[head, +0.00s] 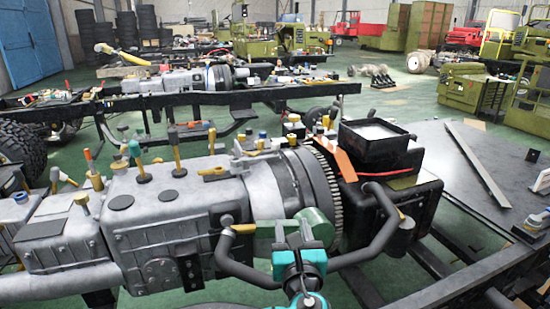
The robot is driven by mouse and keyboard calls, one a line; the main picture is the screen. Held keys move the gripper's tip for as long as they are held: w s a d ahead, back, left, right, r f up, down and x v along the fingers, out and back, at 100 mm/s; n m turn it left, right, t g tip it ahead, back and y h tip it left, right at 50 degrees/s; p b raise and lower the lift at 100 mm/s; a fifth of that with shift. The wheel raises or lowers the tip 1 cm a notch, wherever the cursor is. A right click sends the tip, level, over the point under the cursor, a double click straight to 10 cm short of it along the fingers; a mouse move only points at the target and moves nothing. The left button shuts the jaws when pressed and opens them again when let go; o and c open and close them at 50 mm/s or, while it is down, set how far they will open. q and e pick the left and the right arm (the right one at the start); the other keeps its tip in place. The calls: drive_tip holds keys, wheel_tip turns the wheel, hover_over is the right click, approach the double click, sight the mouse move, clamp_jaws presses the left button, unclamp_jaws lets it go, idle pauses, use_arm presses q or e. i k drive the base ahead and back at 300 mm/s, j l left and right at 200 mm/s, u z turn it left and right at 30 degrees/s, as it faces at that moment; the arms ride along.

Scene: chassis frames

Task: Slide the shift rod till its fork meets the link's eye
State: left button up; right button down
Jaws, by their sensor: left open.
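The large grey gearbox (150,215) lies across the left and middle, with its ribbed bell housing (290,180) at the right end. Several short upright pieces with yellow, green and dark parts stand on its top. I cannot tell which part is the shift rod, its fork or the link's eye. My left gripper (292,236), with a teal wrist, is low in the middle, in front of the bell housing. It is open; whether it touches anything is unclear. My right gripper is not in view.
Thick dark pipes (382,235) curve around the gripper's area. A black open tray (376,137) sits above the engine block. A grey table (455,195) at right bears a long metal strip (478,165). Another chassis (200,98) stands behind, with green floor between.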

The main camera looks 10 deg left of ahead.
sight(239, 166)
drive_tip(key=i+j, duration=0.25)
drive_tip(key=i, duration=0.2)
drive_tip(key=i+j, duration=0.25)
drive_tip(key=i, duration=0.25)
